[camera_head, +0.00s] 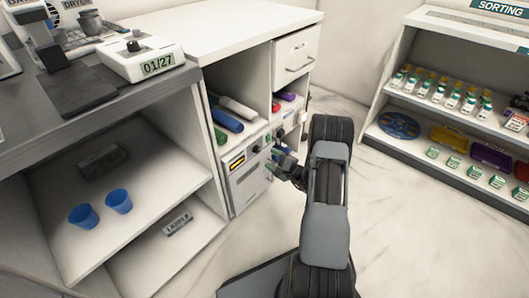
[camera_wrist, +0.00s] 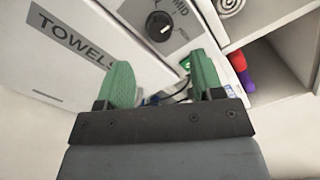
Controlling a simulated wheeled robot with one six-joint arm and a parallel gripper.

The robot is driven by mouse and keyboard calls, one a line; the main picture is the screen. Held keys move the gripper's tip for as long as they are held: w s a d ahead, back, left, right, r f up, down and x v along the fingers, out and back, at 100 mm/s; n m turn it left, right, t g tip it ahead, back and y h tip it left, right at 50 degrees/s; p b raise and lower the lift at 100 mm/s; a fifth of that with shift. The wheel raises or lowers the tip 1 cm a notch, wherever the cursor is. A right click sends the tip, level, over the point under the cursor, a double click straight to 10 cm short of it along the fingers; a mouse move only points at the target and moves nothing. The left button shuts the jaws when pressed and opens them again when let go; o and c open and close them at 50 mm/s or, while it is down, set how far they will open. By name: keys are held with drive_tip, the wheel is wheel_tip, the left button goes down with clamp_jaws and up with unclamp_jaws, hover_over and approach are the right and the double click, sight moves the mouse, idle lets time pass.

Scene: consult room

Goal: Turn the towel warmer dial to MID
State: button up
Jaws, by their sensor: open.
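The towel warmer (camera_head: 246,181) is a pale box in the lower part of the white cabinet, in the head view. In the wrist view its front (camera_wrist: 100,55) bears a "TOWELS" label (camera_wrist: 70,38). The round black dial (camera_wrist: 158,27) sits on a grey panel, with a small white mark on it. A "MID" label (camera_wrist: 181,7) is printed above right of the dial. I cannot tell the exact setting. My gripper (camera_wrist: 163,75) is open, its green fingers apart and empty; the dial shows beyond them, apart from them. In the head view my gripper (camera_head: 283,160) is beside the warmer's front.
Rolled towels, one blue (camera_head: 226,120), lie on the shelf above the warmer. A drawer (camera_head: 296,56) is at the cabinet's upper right. Blue cups (camera_head: 84,216) stand on a lower shelf at left. A stocked shelf unit (camera_head: 372,136) stands at right; the floor (camera_head: 400,230) between is clear.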

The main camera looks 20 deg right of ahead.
drive_tip(key=p+v, duration=0.1)
drive_tip(key=v, duration=0.6)
drive_tip(key=shift+s, duration=0.1)
drive_tip(key=s+a+r+n+g+y+p, duration=0.15)
drive_tip(key=a+r+n+g+p, duration=0.35)
drive_tip(key=r, duration=0.6)
drive_tip(key=s+a+r+n+g+y+p, duration=0.1)
drive_tip(key=s+a+r+n+g+p, duration=0.25)
drive_tip(key=a+r+p, duration=0.5)
drive_tip(key=s+a+r+n+g+y+p, duration=0.15)
drive_tip(key=a+r+n+g+p, duration=0.3)
drive_tip(key=r, duration=0.75)
drive_tip(key=s+r+n+h+p, duration=0.2)
drive_tip(key=s+r+h+p, duration=0.1)
drive_tip(key=r, duration=0.5)
drive_tip(key=s+r+n+h+p, duration=0.2)
drive_tip(key=s+r+h+p, duration=0.2)
drive_tip(key=r+p, duration=0.3)
drive_tip(key=s+r+n+h+p, duration=0.2)
drive_tip(key=s+r+h+p, duration=0.2)
drive_tip(key=r, duration=0.7)
drive_tip(key=shift+h+p, duration=0.3)
drive_tip(key=shift+p, duration=0.8)
